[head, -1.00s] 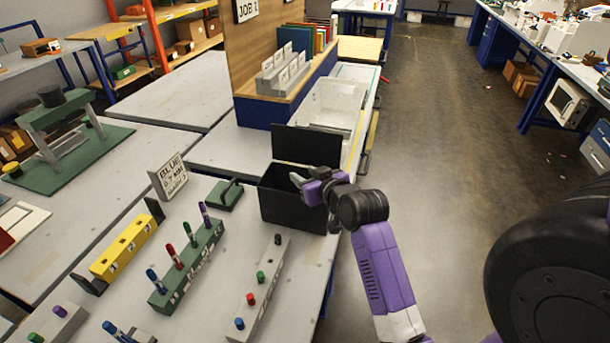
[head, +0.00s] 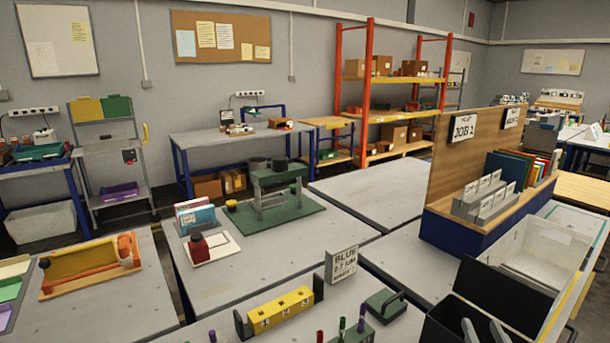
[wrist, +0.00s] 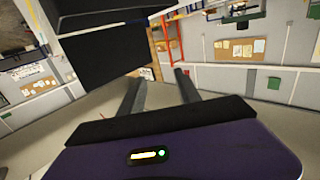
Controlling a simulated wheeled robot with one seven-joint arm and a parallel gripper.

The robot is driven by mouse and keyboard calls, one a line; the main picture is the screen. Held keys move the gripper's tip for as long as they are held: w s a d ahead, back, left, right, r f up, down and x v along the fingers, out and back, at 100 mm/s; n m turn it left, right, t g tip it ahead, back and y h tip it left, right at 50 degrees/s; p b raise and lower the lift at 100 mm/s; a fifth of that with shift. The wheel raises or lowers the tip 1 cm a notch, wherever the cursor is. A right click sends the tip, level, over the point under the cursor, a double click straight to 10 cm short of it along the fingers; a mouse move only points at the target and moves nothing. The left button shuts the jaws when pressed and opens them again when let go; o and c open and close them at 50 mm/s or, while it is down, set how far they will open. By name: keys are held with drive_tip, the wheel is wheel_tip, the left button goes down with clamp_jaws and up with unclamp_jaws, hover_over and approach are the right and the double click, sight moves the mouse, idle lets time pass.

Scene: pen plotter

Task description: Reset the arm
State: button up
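My gripper (head: 484,331) shows only by its grey fingertips at the bottom right of the head view, in front of the open black box (head: 455,322). In the wrist view my gripper (wrist: 158,90) has its two fingers apart, with nothing between them. A large dark panel, which looks like part of the black box (wrist: 95,45), fills the upper left of the wrist view. The rest of my arm is out of the head view.
A white bin (head: 540,250) and the JOB board (head: 470,165) stand behind the box. A green press (head: 275,190) is farther left.

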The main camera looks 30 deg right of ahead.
drive_tip(key=s+a+f+n+y, duration=0.1)
drive_tip(key=s+a, duration=0.4)
drive_tip(key=a, duration=0.5)
drive_tip(key=s+a+f+n+y, duration=0.2)
drive_tip(key=s+a+n+y, duration=0.2)
drive_tip(key=a, duration=0.7)
drive_tip(key=s+a+f+n+t+y, duration=0.1)
drive_tip(key=s+a+n+y, duration=0.2)
drive_tip(key=s+a+y, duration=0.3)
drive_tip(key=s+a, duration=0.2)
drive_tip(key=a, duration=0.2)
drive_tip(key=shift+s+a+f, duration=0.25)
drive_tip(key=shift+a+f, duration=0.05)
drive_tip(key=shift+f, duration=0.05)
drive_tip(key=shift+a, duration=0.1)
